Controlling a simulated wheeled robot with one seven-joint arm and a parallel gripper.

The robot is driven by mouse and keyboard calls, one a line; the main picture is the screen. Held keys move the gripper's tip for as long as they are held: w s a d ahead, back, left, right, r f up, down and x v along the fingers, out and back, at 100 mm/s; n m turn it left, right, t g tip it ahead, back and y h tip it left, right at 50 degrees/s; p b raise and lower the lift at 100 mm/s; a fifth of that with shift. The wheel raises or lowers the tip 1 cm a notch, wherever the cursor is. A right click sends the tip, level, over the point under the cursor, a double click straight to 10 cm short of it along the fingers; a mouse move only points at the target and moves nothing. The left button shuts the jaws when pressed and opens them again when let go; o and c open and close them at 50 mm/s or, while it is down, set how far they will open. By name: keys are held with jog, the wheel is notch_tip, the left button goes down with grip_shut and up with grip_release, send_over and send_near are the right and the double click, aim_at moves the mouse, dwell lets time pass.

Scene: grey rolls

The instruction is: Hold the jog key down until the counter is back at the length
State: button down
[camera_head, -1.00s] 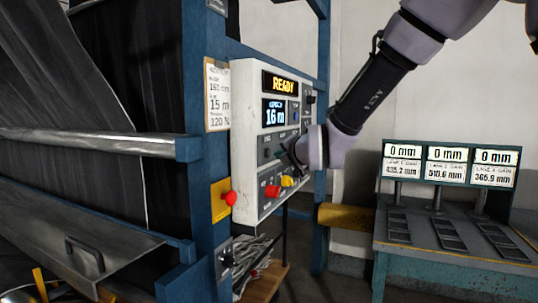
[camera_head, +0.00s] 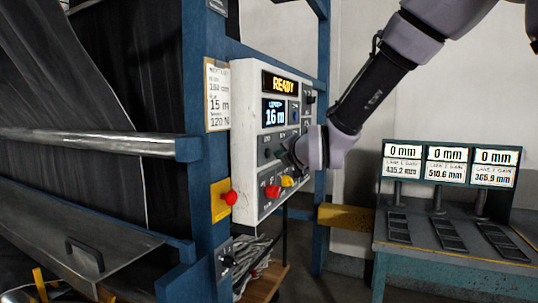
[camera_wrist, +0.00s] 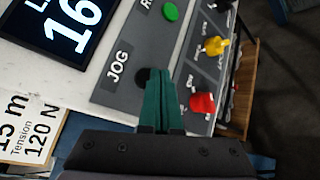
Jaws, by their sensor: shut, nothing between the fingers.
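The control panel (camera_head: 244,130) is a white box on a blue post, with a READY display (camera_head: 282,84) and a length counter (camera_head: 274,112) reading 16 m. The note card (camera_head: 217,95) beside it gives 15 m and tension 120 N. In the wrist view the counter (camera_wrist: 75,25) shows a large 16. The dark round jog key (camera_wrist: 143,75) sits beside the JOG label (camera_wrist: 118,66), partly hidden by my fingers. My gripper (camera_wrist: 158,75) is shut and empty, its green fingertips at the key; I cannot tell whether they press it. In the head view my gripper (camera_head: 288,156) is at the panel front.
A red knob (camera_wrist: 202,102), a yellow knob (camera_wrist: 214,46) and a green button (camera_wrist: 170,11) are close to my fingers. A red stop button (camera_head: 230,198) is on the post. Dark sheet material (camera_head: 90,90) hangs at left. A bench with several displays (camera_head: 450,165) stands at right.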

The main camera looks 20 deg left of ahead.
jog(key=shift+a, duration=0.1)
jog(key=shift+a, duration=0.3)
jog(key=shift+a, duration=0.45)
dwell(2.0)
jog(key=shift+d, duration=0.85)
jog(key=shift+s+d, duration=0.2)
jog(key=shift+d, duration=2.3)
